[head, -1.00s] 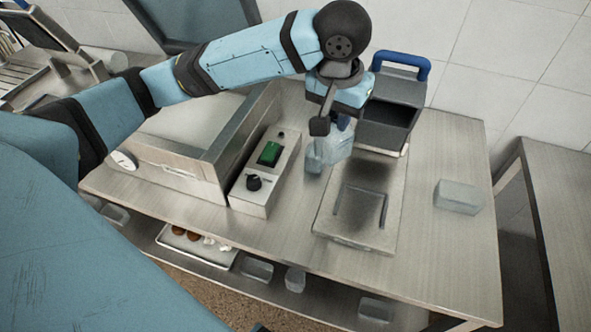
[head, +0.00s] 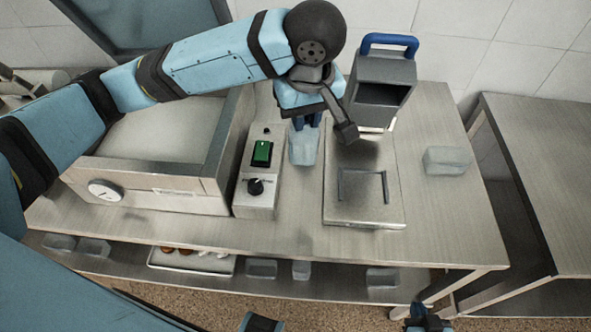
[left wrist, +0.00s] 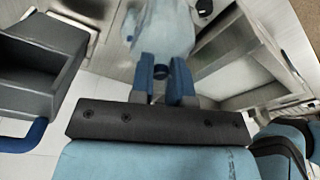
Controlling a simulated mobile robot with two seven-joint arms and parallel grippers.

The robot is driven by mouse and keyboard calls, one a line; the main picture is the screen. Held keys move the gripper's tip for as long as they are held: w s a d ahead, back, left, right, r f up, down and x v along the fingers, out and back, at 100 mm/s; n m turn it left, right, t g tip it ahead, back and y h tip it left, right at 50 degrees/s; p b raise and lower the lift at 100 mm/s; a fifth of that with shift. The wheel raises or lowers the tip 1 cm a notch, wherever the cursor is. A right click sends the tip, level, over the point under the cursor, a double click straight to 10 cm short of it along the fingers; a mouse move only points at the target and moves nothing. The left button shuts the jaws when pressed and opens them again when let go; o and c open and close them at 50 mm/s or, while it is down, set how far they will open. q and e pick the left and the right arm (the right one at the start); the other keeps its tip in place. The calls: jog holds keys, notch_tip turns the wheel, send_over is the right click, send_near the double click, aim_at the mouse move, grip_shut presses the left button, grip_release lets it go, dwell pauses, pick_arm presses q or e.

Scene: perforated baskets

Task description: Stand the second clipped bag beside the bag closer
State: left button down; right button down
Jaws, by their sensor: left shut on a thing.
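My left gripper (head: 306,122) points down and is shut on a pale translucent bag (head: 302,149). The bag hangs roughly upright between the green-switch control box and the flat plate; whether its base touches the table is unclear. In the left wrist view the blue fingers (left wrist: 167,78) pinch the bag (left wrist: 163,28). Another pale block-like bag (head: 447,160) rests on the table's right side. A grey open-fronted device with a blue handle (head: 384,72), perhaps the bag closer, stands at the back. My right gripper (head: 424,320) is partly visible at the bottom edge; its jaws are unclear.
A control box (head: 257,190) with a green switch and knob stands beside a steel chamber (head: 150,185) with a gauge. A flat plate (head: 365,212) with a dark U-shaped frame lies right of the bag. The lower shelf holds a tray (head: 190,264) and several pale blocks.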

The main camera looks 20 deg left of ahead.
aim_at(307, 156)
pick_arm(q)
jog(key=shift+f, duration=0.4)
notch_tip(307, 156, down, 19)
jog(key=shift+b, duration=0.4)
jog(key=shift+f, duration=0.15)
jog(key=c, duration=1.1)
grip_release()
jog(key=r, duration=0.4)
jog(key=s+r, duration=0.1)
jog(key=r, duration=0.3)
jog(key=d+r, duration=0.1)
jog(key=r, duration=0.3)
jog(key=shift+s+d, duration=0.1)
jog(key=shift+s, duration=0.15)
